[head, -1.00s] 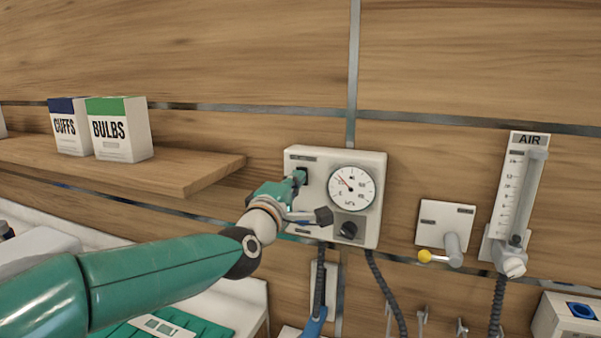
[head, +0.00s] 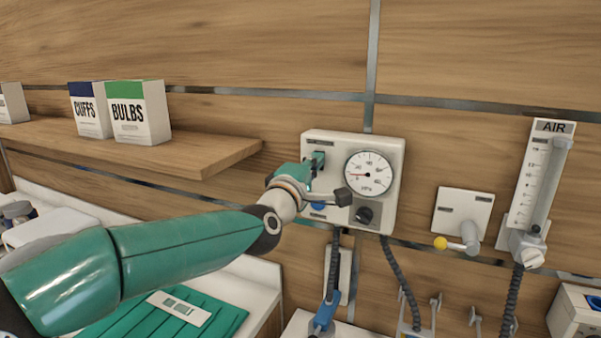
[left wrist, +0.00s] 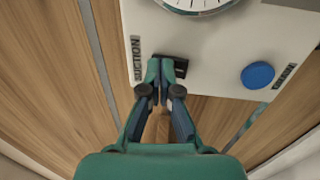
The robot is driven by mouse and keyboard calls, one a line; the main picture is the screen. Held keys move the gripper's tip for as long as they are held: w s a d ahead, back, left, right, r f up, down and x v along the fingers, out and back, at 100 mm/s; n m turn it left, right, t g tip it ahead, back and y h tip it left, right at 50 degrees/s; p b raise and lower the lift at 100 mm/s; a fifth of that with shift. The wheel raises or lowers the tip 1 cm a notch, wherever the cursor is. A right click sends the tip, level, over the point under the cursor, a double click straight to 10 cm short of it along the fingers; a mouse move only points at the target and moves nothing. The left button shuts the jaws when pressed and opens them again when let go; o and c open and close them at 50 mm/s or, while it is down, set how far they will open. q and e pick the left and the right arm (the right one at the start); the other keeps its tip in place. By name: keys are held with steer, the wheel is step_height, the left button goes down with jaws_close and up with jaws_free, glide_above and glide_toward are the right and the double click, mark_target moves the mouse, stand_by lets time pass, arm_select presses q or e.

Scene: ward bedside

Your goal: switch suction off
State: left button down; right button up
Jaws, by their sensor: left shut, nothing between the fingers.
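The gauge needle points left. In the left wrist view, a black rocker switch (left wrist: 178,65) sits beside the word SUCTION on the panel (left wrist: 216,48). My left gripper (head: 317,162) is at the unit's upper left, over the switch area. It is shut and empty; its fingertips (left wrist: 160,68) are at the switch and partly cover it. I cannot tell whether they press it. My right gripper is not in view.
A blue button (left wrist: 257,75) is on the same panel. A wall plate with a yellow-tipped lever (head: 463,213) and an AIR flowmeter (head: 537,180) are to the right. A shelf (head: 195,158) with CUFFS (head: 88,112) and BULBS (head: 138,113) boxes is at left. Hoses hang below.

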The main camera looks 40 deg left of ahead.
arm_select(q)
steer(key=r+v, duration=0.3)
steer(key=v, duration=1)
steer(key=shift+s+b, duration=0.3)
steer(key=shift+b, duration=0.05)
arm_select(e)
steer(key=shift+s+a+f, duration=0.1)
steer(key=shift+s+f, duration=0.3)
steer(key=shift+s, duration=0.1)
